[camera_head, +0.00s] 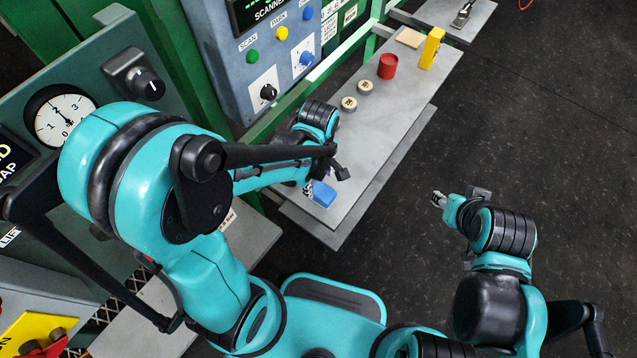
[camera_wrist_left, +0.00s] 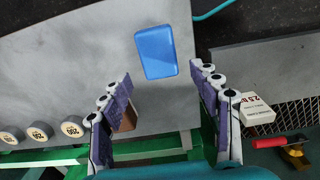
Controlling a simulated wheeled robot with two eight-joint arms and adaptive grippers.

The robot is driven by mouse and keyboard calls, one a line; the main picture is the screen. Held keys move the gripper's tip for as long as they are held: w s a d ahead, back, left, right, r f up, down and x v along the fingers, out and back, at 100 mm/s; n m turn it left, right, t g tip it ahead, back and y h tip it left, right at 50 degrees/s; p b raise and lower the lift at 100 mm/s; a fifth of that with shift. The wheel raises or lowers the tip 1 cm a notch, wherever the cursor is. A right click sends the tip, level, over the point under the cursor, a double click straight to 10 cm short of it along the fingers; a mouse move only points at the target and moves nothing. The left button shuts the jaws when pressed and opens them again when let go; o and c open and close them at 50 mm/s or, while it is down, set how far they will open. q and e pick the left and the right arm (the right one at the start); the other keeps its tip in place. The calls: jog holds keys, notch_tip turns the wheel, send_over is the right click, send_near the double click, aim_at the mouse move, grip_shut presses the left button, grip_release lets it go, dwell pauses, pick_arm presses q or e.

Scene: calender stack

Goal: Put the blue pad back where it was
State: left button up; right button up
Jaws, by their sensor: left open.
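The blue pad (camera_head: 324,194) lies on the near end of the grey shelf (camera_head: 352,185). In the left wrist view the blue pad (camera_wrist_left: 155,52) lies flat on the grey surface, ahead of the fingertips and roughly centred between them. My left gripper (camera_head: 326,176) is just above and beside the pad. In the left wrist view its jaws (camera_wrist_left: 162,76) are open with nothing gripped. The gripper's arm covers part of the shelf in the head view. My right gripper (camera_head: 439,199) hangs over the dark floor, away from the shelf; its jaw state is unclear.
Farther along the shelf stand round discs (camera_head: 349,103), a red cylinder (camera_head: 388,66), a yellow block (camera_head: 431,48) and a beige plate (camera_head: 410,38). A brown block (camera_wrist_left: 127,118) shows beside the left finger, and a white box (camera_wrist_left: 256,108) right of the jaws. A control panel (camera_head: 270,45) rises behind.

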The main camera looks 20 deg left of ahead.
pick_arm(q)
notch_tip(320, 180, up, 5)
jog(key=p, duration=0.2)
notch_tip(320, 180, up, 5)
jog(key=m+t, duration=0.3)
jog(key=m, duration=0.2)
send_over(318, 189)
jog(key=s+a, duration=0.1)
jog(key=a, duration=0.1)
jog(key=s+a+r+m+t, duration=0.3)
jog(key=r+m+t, duration=0.1)
jog(key=m, duration=0.5)
jog(key=shift+r, duration=0.9)
jog(key=shift+a, duration=0.1)
jog(key=shift+f+b, duration=0.6)
jog(key=shift+b, duration=0.1)
